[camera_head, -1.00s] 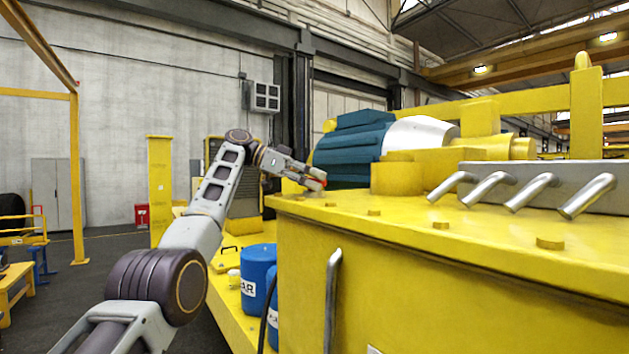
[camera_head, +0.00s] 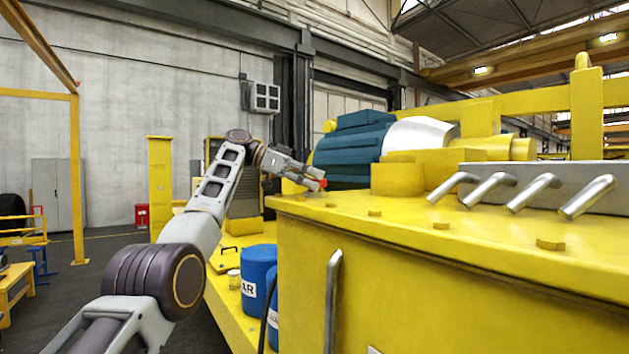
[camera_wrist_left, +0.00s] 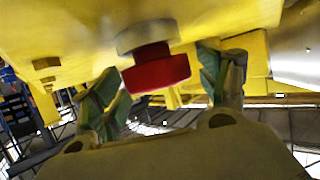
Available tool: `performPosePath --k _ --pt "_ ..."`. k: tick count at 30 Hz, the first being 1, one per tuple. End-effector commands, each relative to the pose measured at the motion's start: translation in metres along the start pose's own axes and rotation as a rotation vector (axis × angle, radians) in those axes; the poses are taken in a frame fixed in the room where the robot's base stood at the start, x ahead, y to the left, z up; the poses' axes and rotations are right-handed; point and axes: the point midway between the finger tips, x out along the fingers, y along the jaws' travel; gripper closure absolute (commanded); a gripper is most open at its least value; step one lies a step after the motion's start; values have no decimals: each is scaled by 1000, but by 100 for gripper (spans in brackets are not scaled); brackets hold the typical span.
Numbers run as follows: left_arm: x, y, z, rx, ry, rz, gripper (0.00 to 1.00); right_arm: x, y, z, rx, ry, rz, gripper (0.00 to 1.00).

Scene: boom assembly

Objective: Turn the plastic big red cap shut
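The big red cap (camera_wrist_left: 157,70) shows in the left wrist view, hanging below a grey round neck (camera_wrist_left: 147,35) under a yellow surface. My left gripper (camera_wrist_left: 162,88) is open, with one green-padded finger on each side of the cap and a visible gap on both sides. In the head view my left gripper (camera_head: 319,179) is at the far left corner of the yellow housing, its fingers spread. The cap is mostly hidden there by the fingers. My right gripper is not in view.
The large yellow housing (camera_head: 400,290) fills the right, with bent metal pipes (camera_head: 535,191) on top. A teal motor (camera_head: 350,150) stands behind the gripper. Blue drums (camera_head: 257,272) stand below the arm. Open floor lies at left.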

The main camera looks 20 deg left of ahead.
Motion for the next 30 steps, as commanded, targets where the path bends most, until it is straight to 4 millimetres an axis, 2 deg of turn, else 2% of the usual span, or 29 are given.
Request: performPosePath --k 30 --pt "1 0 2 -16 -3 -34 25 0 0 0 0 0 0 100"
